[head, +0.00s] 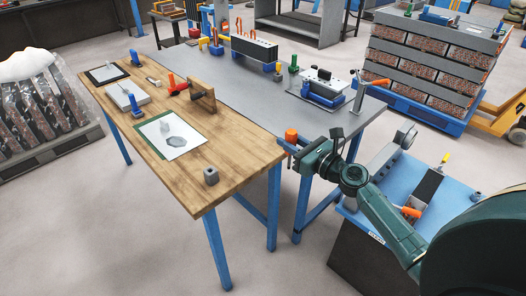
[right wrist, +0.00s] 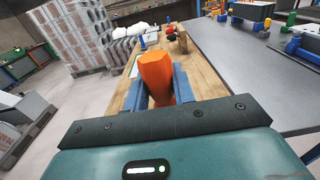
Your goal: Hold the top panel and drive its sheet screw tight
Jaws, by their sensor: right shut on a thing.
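My right gripper (head: 289,146) is shut on an orange handle-like piece (head: 291,135), above the gap between the wooden bench and the grey bench. In the right wrist view the orange piece (right wrist: 158,78) stands between the two blue fingers of the gripper (right wrist: 160,90); its lower end is hidden. A device with a flat light plate and blue parts (head: 318,90) sits on the grey bench, apart from the gripper. I cannot tell whether it carries the top panel, and no sheet screw can be made out. My left gripper is not in view.
The wooden bench (head: 240,160) carries papers, a small grey nut-like block (head: 211,175) and a wooden bracket (head: 201,95). A black rack (head: 254,47) stands on the grey bench (head: 225,72). A blue-topped stand (head: 370,222) with an orange-handled tool (head: 411,212) is at right.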

